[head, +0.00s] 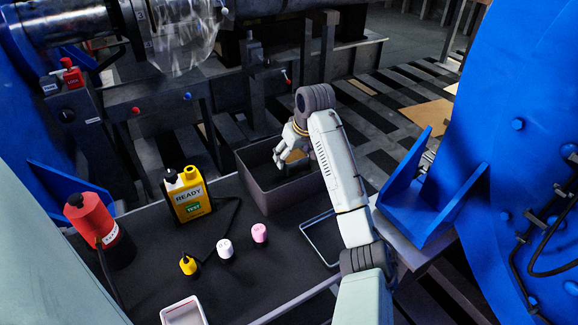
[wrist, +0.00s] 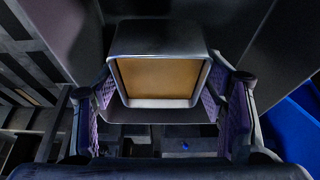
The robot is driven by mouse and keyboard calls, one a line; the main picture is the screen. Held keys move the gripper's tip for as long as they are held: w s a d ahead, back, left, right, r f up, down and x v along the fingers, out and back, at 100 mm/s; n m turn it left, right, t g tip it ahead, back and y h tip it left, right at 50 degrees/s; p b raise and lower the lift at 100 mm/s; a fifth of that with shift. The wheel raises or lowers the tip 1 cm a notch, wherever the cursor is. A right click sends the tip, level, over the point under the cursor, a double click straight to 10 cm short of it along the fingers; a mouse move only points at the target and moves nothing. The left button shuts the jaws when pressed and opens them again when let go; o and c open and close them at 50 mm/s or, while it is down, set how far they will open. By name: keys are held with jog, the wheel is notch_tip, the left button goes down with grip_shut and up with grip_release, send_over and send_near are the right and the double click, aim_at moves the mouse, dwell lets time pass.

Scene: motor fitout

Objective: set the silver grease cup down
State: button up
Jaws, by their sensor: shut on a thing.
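My gripper (head: 284,147) is over the dark grey open bin (head: 262,196) at the back of the bench in the head view. The silver grease cup (wrist: 158,37) is between its purple-padded fingers in the wrist view, a squarish metal cup with a tan inside. The gripper (wrist: 160,98) is shut on it, one pad at each side. In the head view only a small tan patch of the cup (head: 294,156) shows, partly hidden by the fingers. I cannot tell whether the cup touches the bin.
A pale tray (head: 183,313) is at the front. A thin frame (head: 307,233) lies right of the pink piece.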

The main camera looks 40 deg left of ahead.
jog(key=shift+f, duration=2.35)
jog(key=shift+f, duration=0.1)
jog(key=o, duration=1.1)
jog(key=shift+o, duration=0.2)
jog(key=v, duration=1.2)
jog(key=shift+s, duration=0.1)
